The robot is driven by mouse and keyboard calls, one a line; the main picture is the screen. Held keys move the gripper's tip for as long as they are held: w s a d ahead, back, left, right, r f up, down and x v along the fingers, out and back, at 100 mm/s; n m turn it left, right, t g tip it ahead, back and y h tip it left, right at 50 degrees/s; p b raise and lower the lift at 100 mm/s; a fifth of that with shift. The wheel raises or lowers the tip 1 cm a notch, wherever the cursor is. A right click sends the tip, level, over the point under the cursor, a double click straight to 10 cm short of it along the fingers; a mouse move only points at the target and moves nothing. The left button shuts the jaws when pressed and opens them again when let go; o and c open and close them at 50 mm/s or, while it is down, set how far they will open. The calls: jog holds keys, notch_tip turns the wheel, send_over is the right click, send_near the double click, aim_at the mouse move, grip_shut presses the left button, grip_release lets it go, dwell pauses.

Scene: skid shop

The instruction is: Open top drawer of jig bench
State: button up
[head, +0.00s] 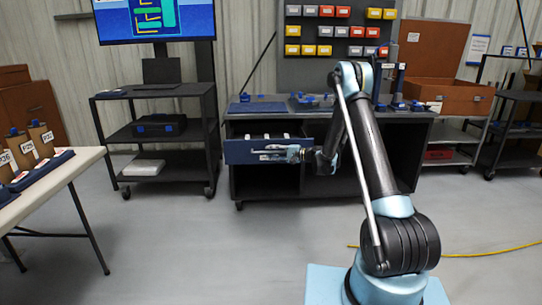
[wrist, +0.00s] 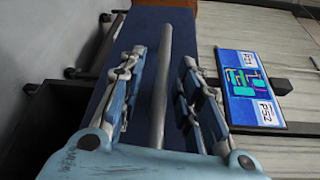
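The jig bench (head: 350,118) stands in the middle of the head view. Its top drawer (head: 236,152), with a dark blue front, stands partly out at the left, and pale items show inside it. In the wrist view the blue drawer front (wrist: 148,40) carries a long grey bar handle (wrist: 160,85). My gripper (head: 272,152) is at the drawer front in the head view. In the wrist view its two fingers (wrist: 160,88) are apart, one on each side of the handle, with gaps visible. Whether the fingertips touch the front is unclear.
A cart with a monitor (head: 155,18) stands left of the bench. A white table (head: 50,178) with blue trays is at the left. A shelf with a brown box (head: 450,97) is at the right. A yellow cable (head: 490,252) lies on the otherwise clear floor.

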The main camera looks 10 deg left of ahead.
jog(key=s+d, duration=0.1)
jog(key=d, duration=1)
jog(key=shift+s+r, duration=0.3)
jog(key=shift+r, duration=0.05)
jog(key=shift+d+r, duration=0.1)
jog(key=s+d+r+n+h, duration=0.1)
jog(key=s+d+r+h, duration=0.45)
jog(key=s, duration=0.55)
jog(key=s+d+r+n+h, duration=0.1)
jog(key=s+d+r+h, duration=0.2)
jog(key=s+d+r, duration=0.6)
jog(key=s+d+f+h, duration=0.2)
jog(key=s+d, duration=0.3)
jog(key=s, duration=0.5)
jog(key=s+d+f+n+h, duration=0.1)
jog(key=s+d+f+h, duration=0.2)
jog(key=s+d, duration=0.3)
jog(key=s+d+f+n+h, duration=0.1)
jog(key=s+d+f+h, duration=0.2)
jog(key=s, duration=1.1)
jog(key=shift+s+d+f, duration=0.4)
jog(key=shift+d+f, duration=0.3)
jog(key=shift+d, duration=0.55)
